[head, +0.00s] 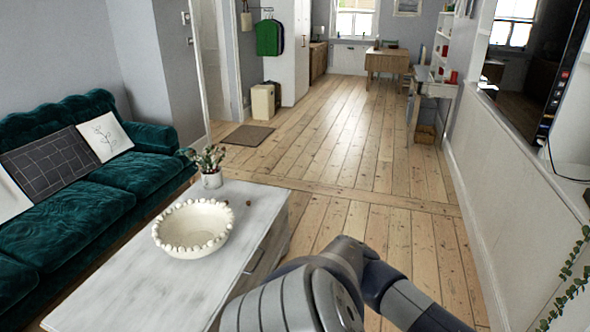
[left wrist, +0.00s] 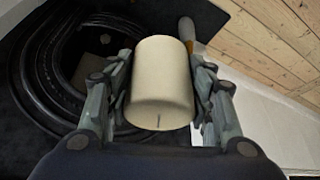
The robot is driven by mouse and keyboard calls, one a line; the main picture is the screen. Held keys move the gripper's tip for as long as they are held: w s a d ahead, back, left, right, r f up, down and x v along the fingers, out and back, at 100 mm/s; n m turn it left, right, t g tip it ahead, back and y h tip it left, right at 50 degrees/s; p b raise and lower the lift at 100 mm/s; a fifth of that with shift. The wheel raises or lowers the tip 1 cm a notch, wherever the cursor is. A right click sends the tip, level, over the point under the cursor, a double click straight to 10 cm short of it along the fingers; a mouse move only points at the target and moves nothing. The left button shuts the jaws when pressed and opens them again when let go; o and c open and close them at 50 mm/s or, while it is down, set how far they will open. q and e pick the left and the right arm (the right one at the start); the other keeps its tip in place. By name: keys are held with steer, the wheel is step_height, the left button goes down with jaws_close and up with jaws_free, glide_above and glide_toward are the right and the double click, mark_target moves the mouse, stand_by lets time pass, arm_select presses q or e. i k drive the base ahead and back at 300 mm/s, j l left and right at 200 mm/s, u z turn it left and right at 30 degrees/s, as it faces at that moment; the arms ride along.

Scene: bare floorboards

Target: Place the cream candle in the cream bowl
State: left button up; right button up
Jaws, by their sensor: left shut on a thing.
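The cream bowl (head: 193,228) has a beaded rim and stands on the whitewashed coffee table (head: 120,290) in the head view. It looks empty from here, with its pale inside showing. The cream candle (left wrist: 161,82) is a thick cylinder with a dark wick, seen close up in the left wrist view. My left gripper (left wrist: 160,115) is shut on it, with one finger on each side. The candle and the left gripper do not show in the head view, so their distance from the bowl is unclear. My right gripper is in neither view.
A white pot with a plant (head: 211,172) stands on the table behind the bowl, with small brown bits beside it. A green sofa (head: 75,205) is left of the table. Floorboards (head: 345,150) lie clear beyond. One of my arms crosses the bottom of the head view.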

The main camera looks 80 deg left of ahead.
mark_target(197, 241)
steer(key=j+u, duration=0.15)
steer(key=u, duration=1.65)
steer(key=i+u, duration=0.25)
steer(key=u, duration=0.2)
steer(key=i+u, duration=0.2)
steer(key=u, duration=0.25)
steer(key=i+l+u, duration=0.1)
steer(key=i+u, duration=0.15)
steer(key=u, duration=0.2)
steer(key=i+l+u, duration=0.2)
steer(key=u, duration=0.25)
steer(key=i+l+u, duration=0.1)
steer(key=i+l, duration=0.15)
steer(key=i+l+u, duration=0.15)
steer(key=l, duration=0.3)
steer(key=i+l+u, duration=0.1)
steer(key=i+l, duration=0.15)
steer(key=i+l+u, duration=0.1)
steer(key=l, duration=0.4)
steer(key=i+l+u, duration=0.15)
steer(key=l, duration=0.25)
steer(key=i, duration=0.1)
